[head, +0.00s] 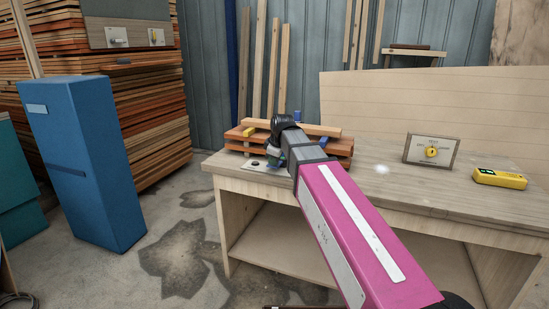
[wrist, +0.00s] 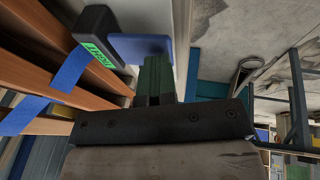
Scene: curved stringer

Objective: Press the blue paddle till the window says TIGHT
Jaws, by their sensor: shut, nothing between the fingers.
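The blue paddle (wrist: 140,47) shows at the top of the wrist view, beside a dark box with a lit green window (wrist: 98,54). The window carries dark lettering, seen at a slant and too small to read surely. My gripper (wrist: 155,60) is shut and empty, its dark green fingers reaching up to the paddle. The fingertips overlap the paddle's lower edge in the picture; I cannot tell whether they touch it. In the head view my arm's end stands over the left of the workbench and hides the paddle and window.
Stacked boards (head: 330,146) lie on the workbench (head: 330,180) near my arm's end. A blue strap (wrist: 55,88) crosses boards in the wrist view. A panel with a yellow knob (head: 432,152) and a yellow device (head: 499,179) stand to the right. A blue cabinet (head: 85,160) stands left.

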